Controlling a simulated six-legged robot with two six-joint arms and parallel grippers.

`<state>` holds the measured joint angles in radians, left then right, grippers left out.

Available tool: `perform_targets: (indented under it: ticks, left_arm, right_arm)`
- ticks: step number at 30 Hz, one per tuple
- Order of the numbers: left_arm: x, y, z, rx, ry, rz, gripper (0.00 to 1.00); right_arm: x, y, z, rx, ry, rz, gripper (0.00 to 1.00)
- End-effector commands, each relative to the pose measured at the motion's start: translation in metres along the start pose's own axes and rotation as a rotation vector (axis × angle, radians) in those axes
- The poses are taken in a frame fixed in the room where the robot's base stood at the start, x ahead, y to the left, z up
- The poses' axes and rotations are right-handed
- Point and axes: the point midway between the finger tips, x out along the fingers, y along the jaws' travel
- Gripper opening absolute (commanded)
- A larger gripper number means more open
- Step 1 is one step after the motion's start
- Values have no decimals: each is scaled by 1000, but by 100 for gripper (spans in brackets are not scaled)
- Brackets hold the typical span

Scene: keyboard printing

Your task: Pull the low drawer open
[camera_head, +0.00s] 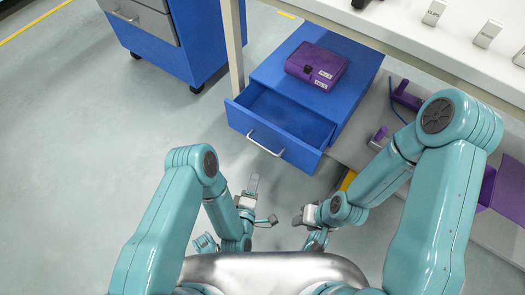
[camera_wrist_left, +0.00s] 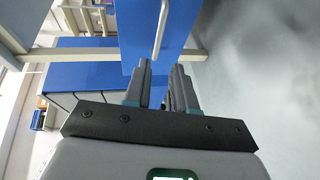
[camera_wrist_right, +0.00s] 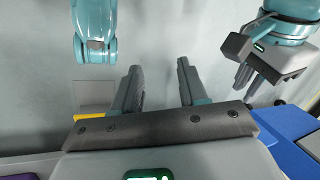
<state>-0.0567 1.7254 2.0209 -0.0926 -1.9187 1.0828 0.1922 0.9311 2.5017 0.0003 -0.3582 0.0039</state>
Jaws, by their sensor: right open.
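The blue low drawer (camera_head: 285,125) of a blue cabinet stands partly open and looks empty in the head view. Its pale bar handle (camera_head: 265,146) is on the front face, and the handle also shows in the left wrist view (camera_wrist_left: 160,28). My left gripper (camera_head: 253,184) is just in front of the drawer, below the handle in the picture and apart from it. In the left wrist view its fingers (camera_wrist_left: 159,66) are parted by a narrow gap, with nothing between them. My right gripper (camera_wrist_right: 160,70) is open and empty, away from the drawer.
A purple case (camera_head: 316,65) lies on the cabinet top. A white table (camera_head: 400,35) stands over the cabinet, with its leg (camera_head: 234,45) beside it. Another blue cabinet (camera_head: 170,50) on casters stands at the upper left. Grey floor (camera_head: 100,120) is clear at left.

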Motion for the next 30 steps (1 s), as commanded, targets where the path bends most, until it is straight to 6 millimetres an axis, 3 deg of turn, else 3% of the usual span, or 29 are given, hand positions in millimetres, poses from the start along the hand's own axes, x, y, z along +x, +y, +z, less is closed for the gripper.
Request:
perform_targets:
  ticks: [11,18,24,30]
  left_arm:
    - [78,-2,-2,2,0,6,25]
    - [129,-2,-3,1,-1,4,25]
    - [153,0,-4,1,-2,3,25]
    - [159,1,-4,1,-2,1,25]
  right_arm:
    - [26,13,-6,16,17,2,43]
    - [46,20,-22,7,65,1,43]
    - [53,23,-29,1,91,0,43]
    - [54,23,-31,-1,99,0,43]
